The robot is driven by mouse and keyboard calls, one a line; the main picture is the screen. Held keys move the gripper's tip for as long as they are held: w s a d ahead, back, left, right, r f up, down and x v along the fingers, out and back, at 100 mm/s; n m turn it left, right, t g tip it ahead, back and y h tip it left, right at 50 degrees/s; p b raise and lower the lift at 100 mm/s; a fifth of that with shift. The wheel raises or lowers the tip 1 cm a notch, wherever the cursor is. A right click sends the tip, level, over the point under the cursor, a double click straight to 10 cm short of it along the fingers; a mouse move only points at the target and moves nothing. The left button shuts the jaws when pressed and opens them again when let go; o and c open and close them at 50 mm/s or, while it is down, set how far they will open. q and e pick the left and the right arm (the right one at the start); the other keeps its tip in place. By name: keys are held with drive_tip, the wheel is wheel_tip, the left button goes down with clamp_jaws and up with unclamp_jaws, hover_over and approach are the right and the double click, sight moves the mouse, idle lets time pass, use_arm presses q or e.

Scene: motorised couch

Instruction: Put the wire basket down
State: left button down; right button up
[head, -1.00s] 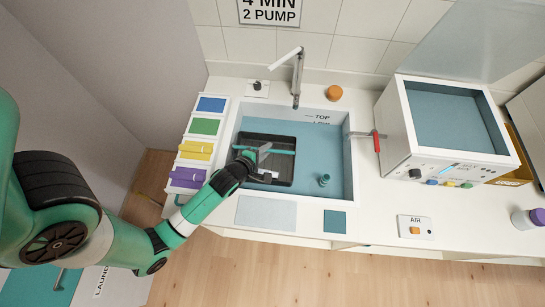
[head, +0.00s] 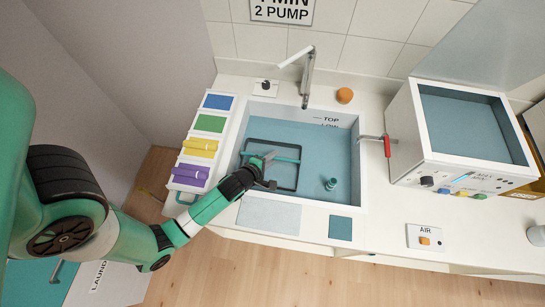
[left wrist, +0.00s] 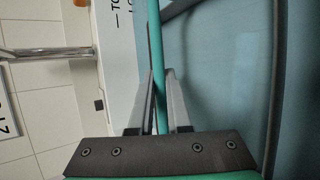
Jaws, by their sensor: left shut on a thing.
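The wire basket (head: 298,169), with a dark rim, is in the left part of the sink (head: 342,205). Only its rim shows clearly; blue fills the space inside the rim. A teal handle bar (head: 288,159) crosses above it. My left gripper (head: 268,159) is shut on this handle. In the left wrist view the handle (left wrist: 157,70) runs between the two fingers of the left gripper (left wrist: 160,78), and part of the rim (left wrist: 276,80) shows to the right. Whether the basket touches the sink floor cannot be told. My right gripper is not in view.
A small teal cylinder (head: 331,184) stands in the sink right of the basket. A faucet (head: 306,80) rises behind the sink. Coloured drawers or bins (head: 200,147) line the left side. A red-handled lever (head: 387,146) and a white box unit (head: 412,130) are on the right.

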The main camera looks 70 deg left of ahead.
use_arm(q)
drive_tip(key=shift+f, duration=0.2)
drive_tip(key=c, duration=0.9)
unclamp_jaws()
drive_tip(key=shift+o, duration=0.2)
drive_tip(key=shift+r, duration=0.1)
drive_tip(key=shift+r+p, duration=0.9)
drive_tip(key=v, duration=1.1)
drive_tip(key=shift+s+d, duration=0.25)
drive_tip(key=shift+s, duration=0.1)
drive_tip(key=shift+f, duration=0.1)
